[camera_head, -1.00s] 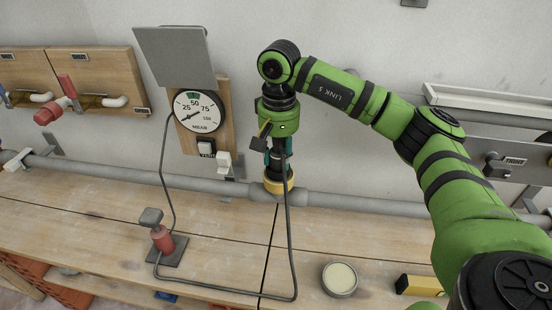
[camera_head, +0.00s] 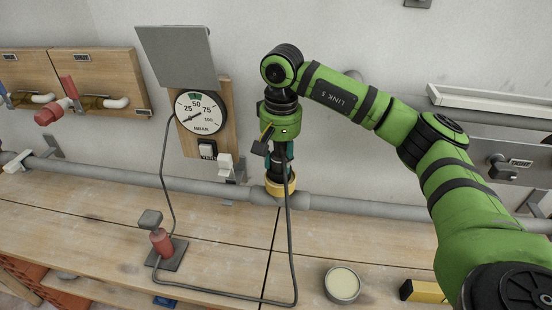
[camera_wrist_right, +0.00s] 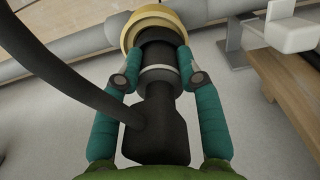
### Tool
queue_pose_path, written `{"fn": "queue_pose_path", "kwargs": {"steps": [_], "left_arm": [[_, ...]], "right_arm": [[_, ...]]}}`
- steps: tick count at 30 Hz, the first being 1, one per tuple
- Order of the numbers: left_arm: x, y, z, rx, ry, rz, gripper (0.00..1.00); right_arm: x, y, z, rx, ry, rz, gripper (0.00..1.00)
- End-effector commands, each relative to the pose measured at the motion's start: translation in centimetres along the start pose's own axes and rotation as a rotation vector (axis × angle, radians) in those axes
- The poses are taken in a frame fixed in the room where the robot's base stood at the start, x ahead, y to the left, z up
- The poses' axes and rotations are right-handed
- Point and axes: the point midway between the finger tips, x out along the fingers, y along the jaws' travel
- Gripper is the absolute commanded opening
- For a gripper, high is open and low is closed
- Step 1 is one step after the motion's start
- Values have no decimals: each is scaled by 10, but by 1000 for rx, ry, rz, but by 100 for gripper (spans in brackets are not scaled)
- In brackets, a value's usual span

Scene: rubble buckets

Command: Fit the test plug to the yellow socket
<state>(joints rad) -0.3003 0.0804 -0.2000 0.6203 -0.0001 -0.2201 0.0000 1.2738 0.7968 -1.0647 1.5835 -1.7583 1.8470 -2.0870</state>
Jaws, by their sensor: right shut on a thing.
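The yellow socket (camera_head: 281,187) sits on the grey pipe along the wall. My right gripper (camera_head: 280,160) points down over it and is shut on the black test plug, whose lower part shows just above the socket. In the right wrist view the test plug (camera_wrist_right: 158,110) is between the teal fingers (camera_wrist_right: 160,75), with its front end at the yellow socket (camera_wrist_right: 155,22). I cannot tell how deep the plug sits. A dark hose (camera_wrist_right: 62,68) leaves the plug's side. My left gripper is not in view.
The hose runs over the bench (camera_head: 225,262) to a red hand pump (camera_head: 162,241). A pressure gauge (camera_head: 200,111) hangs on a wooden board behind, needle low. A round tin (camera_head: 342,284) and a yellow-black box (camera_head: 424,291) stand at the front right.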

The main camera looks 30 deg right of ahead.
Motion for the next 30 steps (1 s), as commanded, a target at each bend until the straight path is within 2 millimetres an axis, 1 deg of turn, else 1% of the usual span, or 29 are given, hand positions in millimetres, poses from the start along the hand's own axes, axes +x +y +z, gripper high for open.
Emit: {"fn": "queue_pose_path", "kwargs": {"steps": [1, 6, 30], "left_arm": [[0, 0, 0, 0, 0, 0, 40], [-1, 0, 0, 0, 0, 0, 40], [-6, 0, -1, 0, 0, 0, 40]], "right_arm": [[11, 6, 3, 14, -35, 16, 3], [8, 7, 4, 14, -38, 18, 3], [3, 11, 6, 19, -62, 28, 3]]}}
